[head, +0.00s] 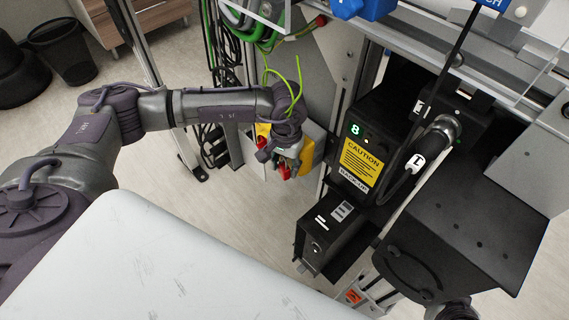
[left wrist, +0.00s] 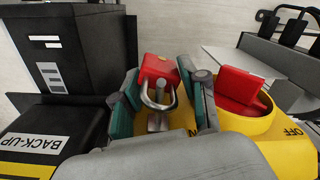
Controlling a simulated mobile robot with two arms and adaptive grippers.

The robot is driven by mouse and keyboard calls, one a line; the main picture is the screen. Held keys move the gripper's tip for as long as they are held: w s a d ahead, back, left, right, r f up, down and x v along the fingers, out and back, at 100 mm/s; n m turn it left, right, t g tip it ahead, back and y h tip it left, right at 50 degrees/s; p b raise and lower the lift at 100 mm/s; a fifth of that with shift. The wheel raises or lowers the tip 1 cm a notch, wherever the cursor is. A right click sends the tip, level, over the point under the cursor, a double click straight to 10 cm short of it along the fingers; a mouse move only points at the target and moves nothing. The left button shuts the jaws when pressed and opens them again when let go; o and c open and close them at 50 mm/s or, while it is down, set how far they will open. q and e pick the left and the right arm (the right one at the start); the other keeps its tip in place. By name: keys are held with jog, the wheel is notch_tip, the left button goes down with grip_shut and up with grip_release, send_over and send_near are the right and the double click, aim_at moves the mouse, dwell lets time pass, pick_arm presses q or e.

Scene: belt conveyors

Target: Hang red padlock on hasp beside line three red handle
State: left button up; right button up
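The red padlock (left wrist: 158,70) is between the teal-padded fingertips of my left gripper (left wrist: 160,85) in the left wrist view. Both pads appear to press its sides. Its silver shackle (left wrist: 171,103) points toward the camera, over a small grey metal tab (left wrist: 158,123); I cannot tell if it passes through. The red handle (left wrist: 240,88) sits right of the right finger, on a yellow round base marked OFF. In the head view my left gripper (head: 288,160) is at the yellow-and-white box, largely covering the red parts there. My right gripper is not recognisable.
A black unit with a yellow caution label (head: 361,163) and BACK-UP plate stands right of the left gripper, with a smaller black box (head: 335,228) below. Green and black cables (head: 232,50) hang behind. A white surface (head: 150,265) fills the lower left. Open floor lies between.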

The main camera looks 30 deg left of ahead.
pick_arm(q)
jog(key=o, duration=0.5)
jog(key=shift+w, duration=0.15)
jog(key=shift+r, duration=0.1)
jog(key=shift+d, duration=0.1)
jog(key=shift+w+r, duration=0.1)
jog(key=shift+r, duration=0.1)
jog(key=r, duration=1.1)
jog(key=shift+s+r, duration=0.2)
jog(key=shift+s+f, duration=0.1)
